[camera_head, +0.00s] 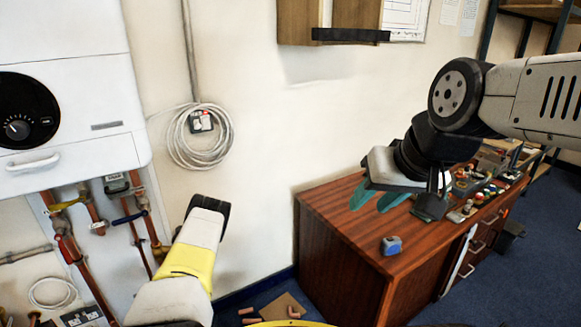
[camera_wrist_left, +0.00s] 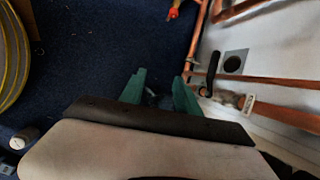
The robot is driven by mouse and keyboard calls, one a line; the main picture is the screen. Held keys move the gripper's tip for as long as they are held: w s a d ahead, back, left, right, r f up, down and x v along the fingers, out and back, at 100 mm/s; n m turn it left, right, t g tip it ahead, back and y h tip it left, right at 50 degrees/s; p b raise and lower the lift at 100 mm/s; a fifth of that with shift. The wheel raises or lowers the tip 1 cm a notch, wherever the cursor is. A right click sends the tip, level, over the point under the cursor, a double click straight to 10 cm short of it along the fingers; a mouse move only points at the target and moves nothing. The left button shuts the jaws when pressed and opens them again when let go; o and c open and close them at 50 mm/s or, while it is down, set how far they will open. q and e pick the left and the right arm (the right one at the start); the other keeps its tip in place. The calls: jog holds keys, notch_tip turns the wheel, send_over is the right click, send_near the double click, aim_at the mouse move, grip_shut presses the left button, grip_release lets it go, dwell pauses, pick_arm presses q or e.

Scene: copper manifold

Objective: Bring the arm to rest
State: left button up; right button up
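My right arm comes in from the right in the head view. Its gripper (camera_head: 376,198) hangs above the wooden desk, with two teal fingers apart and nothing visible between them. My left arm (camera_head: 187,262), white with a yellow band, rises from the bottom of the head view in front of the wall; its gripper is hidden there. In the left wrist view the left gripper (camera_wrist_left: 160,93) shows two teal fingers apart, pointing over dark blue carpet beside copper pipes (camera_wrist_left: 270,79). I see no object held between them.
The wooden desk (camera_head: 335,225) carries a blue tape measure (camera_head: 391,245) and several small parts at its far end. A white boiler (camera_head: 70,75) with copper pipes below is on the left wall. A coiled cable (camera_head: 200,137) hangs beside it. Cardboard (camera_head: 281,305) lies on the floor.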

pick_arm(q)
jog(key=w+d+r+n, duration=0.1)
jog(key=w+r+n, duration=0.15)
jog(key=r, duration=0.55)
jog(key=w+d+r+n+t+h, duration=0.1)
jog(key=w+d+r, duration=0.15)
jog(key=r, duration=0.55)
jog(key=w+r+n, duration=0.1)
jog(key=w+r, duration=0.2)
jog(key=r, duration=0.5)
jog(key=s+d+r+n+t+h, duration=0.15)
jog(key=d+r, duration=0.25)
jog(key=r, duration=0.7)
jog(key=d+r+n+h, duration=0.15)
jog(key=d+r, duration=0.25)
jog(key=r, duration=0.7)
jog(key=s+d+r+n+t+h, duration=0.1)
jog(key=s+d+r, duration=0.45)
jog(key=r, duration=0.35)
jog(key=s+d+r+n+t, duration=0.1)
jog(key=s+d+r, duration=0.3)
jog(key=s+r, duration=0.35)
jog(key=s+d+r+t+h, duration=0.1)
jog(key=s+d+r, duration=0.2)
jog(key=s, duration=0.4)
jog(key=s+d+r+t+h, duration=0.1)
jog(key=s+d+r, duration=0.2)
jog(key=s, duration=0.5)
jog(key=shift+s+d, duration=0.25)
jog(key=shift+d, duration=0.45)
